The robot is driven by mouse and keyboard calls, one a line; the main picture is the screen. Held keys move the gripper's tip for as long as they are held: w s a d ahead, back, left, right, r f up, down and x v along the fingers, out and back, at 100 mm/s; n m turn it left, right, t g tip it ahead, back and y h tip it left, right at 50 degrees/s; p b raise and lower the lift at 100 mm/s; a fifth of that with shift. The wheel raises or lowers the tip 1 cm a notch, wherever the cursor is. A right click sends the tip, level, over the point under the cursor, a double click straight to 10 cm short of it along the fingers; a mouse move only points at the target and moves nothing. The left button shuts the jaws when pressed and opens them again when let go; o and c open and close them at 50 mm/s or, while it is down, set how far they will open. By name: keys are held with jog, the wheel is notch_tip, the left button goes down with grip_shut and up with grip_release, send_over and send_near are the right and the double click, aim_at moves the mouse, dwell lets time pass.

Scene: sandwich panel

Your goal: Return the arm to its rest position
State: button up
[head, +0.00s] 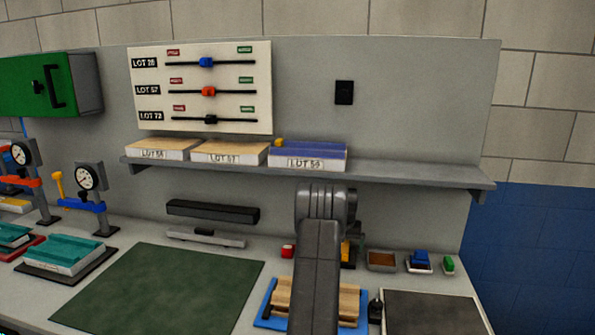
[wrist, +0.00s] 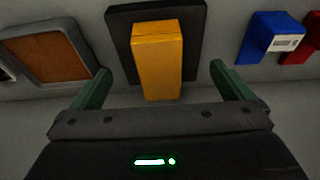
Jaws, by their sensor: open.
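My arm rises from the bottom of the head view and bends above the right part of the bench. It hides my gripper in that view. In the wrist view, my gripper (wrist: 155,90) is open, with its two green fingers apart. I see no contact between the fingers and the block. In the head view a bit of yellow beside my arm (head: 350,250) is partly hidden behind it.
A shelf (head: 400,174) with labelled boxes runs above the bench. A blue tray (head: 266,312) with wooden pieces lies under my arm. A brown-filled tray (head: 382,261) and a blue item (head: 421,258) stand to the right. The green mat (head: 160,285) is clear.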

jog(key=x, duration=0.3)
jog(key=shift+f, duration=0.2)
notch_tip(320, 180, up, 3)
jog(key=shift+r+b, duration=0.1)
jog(key=shift+b, duration=0.2)
jog(key=shift+s+a, duration=0.1)
jog(key=shift+s, duration=0.2)
jog(key=shift+f+t+b, duration=0.25)
jog(key=shift+t+b, duration=0.35)
jog(key=shift+b, duration=0.05)
jog(key=shift+s+a+t+h+b, duration=0.1)
jog(key=shift+s+t+h+b, duration=0.25)
jog(key=shift+t+b, duration=0.45)
jog(key=w+d+r+b+v, duration=0.1)
jog(key=v, duration=1)
jog(key=shift+w+a+r, duration=0.15)
jog(key=shift+w+a, duration=0.1)
jog(key=shift+a, duration=0.05)
